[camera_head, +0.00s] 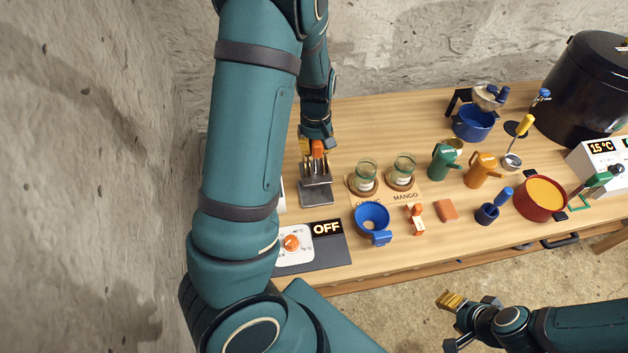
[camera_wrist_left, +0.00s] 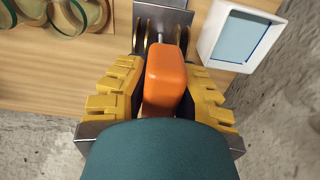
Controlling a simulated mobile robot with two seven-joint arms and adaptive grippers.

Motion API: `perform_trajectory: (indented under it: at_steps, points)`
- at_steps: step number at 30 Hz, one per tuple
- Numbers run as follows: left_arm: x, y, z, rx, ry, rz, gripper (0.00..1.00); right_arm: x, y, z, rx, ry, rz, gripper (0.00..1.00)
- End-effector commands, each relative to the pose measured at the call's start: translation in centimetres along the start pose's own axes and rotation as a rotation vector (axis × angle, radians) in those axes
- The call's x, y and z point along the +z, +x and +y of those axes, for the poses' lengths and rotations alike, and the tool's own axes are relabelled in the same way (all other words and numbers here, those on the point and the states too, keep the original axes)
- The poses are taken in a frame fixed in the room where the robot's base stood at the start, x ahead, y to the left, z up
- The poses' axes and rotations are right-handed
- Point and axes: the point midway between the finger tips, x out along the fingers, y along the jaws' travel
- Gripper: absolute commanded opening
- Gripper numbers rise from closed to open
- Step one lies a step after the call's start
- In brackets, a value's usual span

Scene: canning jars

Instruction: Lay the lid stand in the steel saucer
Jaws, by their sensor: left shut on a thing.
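The slotted grey steel rack (camera_head: 316,192), which I take for the lid stand, stands upright at the left of the wooden table. Gold lid edges show in it in the left wrist view (camera_wrist_left: 144,42). My left gripper (camera_head: 316,152) is directly above it, shut on an orange handle (camera_wrist_left: 165,78) between its yellow fingers. A thin metal rod runs from this handle toward the rack; whether they are joined I cannot tell. My right gripper (camera_head: 452,318) is off the table's front edge.
Two glass jars (camera_head: 366,178) stand right of the rack. A blue funnel (camera_head: 371,216), a green mug (camera_head: 441,163), an orange jug (camera_head: 480,171) and a red pot (camera_head: 539,198) stand further along. A control box reading OFF (camera_head: 327,228) is in front. A black canner (camera_head: 588,90) fills the back right.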

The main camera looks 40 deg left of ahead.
Motion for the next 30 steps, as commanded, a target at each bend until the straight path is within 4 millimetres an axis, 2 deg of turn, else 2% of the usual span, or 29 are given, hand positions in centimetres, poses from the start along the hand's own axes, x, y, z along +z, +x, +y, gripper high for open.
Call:
perform_trajectory:
  at_steps: [6,14,21,30]
  points:
    - [0.1,4.2,-0.1,-0.003,-0.002,-0.004,0.00,0.1,1.0,0.4,0.002,0.001,0.000,0.47]
    - [0.0,6.2,0.0,-0.001,-0.001,0.000,0.00,0.2,1.4,0.5,0.003,0.000,0.000,0.47]
    - [0.1,9.3,-0.1,-0.003,-0.001,-0.002,0.00,0.2,2.0,0.7,0.004,0.000,0.000,0.47]
    - [0.1,9.5,0.0,0.000,-0.001,0.000,0.00,0.2,2.0,0.7,0.004,0.000,0.000,0.47]
